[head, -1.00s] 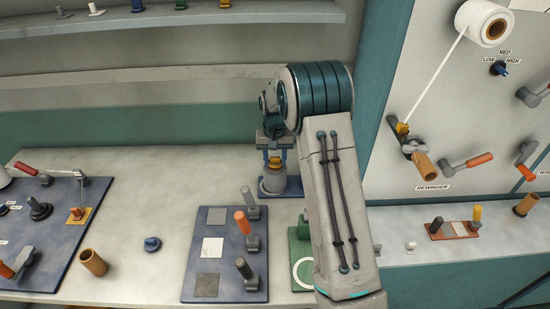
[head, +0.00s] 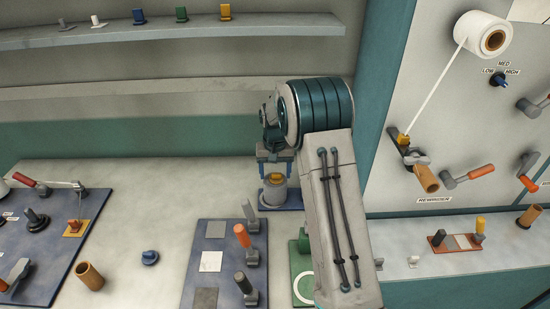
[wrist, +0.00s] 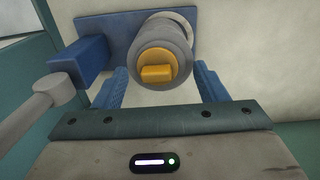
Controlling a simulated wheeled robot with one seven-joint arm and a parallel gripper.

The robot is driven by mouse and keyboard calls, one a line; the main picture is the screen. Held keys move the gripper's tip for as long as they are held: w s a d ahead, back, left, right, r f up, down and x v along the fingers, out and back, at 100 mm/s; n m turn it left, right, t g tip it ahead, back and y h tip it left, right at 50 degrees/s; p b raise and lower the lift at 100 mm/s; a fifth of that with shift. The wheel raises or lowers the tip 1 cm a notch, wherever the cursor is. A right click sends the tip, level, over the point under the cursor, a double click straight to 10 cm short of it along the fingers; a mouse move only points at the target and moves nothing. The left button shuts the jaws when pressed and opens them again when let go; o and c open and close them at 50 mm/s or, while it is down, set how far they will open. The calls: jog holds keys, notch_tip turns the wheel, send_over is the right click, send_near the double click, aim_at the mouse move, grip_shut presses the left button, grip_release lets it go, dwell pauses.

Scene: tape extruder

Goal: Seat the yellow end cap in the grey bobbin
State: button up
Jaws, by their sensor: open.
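The yellow end cap (wrist: 157,70) sits in the top opening of the grey bobbin (wrist: 178,43), its raised tab facing my wrist camera. In the head view the yellow cap (head: 275,177) shows on top of the upright grey bobbin (head: 274,195), which stands on a blue base plate (head: 293,200). My gripper (head: 275,160) is just above the cap. In the wrist view its two blue fingers (wrist: 160,85) are apart, one on each side of the cap and bobbin, with nothing held. How deep the cap sits is hard to tell.
A blue block (wrist: 78,62) and a grey rounded part (wrist: 52,90) lie close to the left finger in the wrist view. The bench (head: 165,185) left of the bobbin is clear.

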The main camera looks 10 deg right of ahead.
aim_at(275, 174)
notch_tip(275, 174, up, 13)
jog(key=b, duration=0.1)
dwell(0.4)
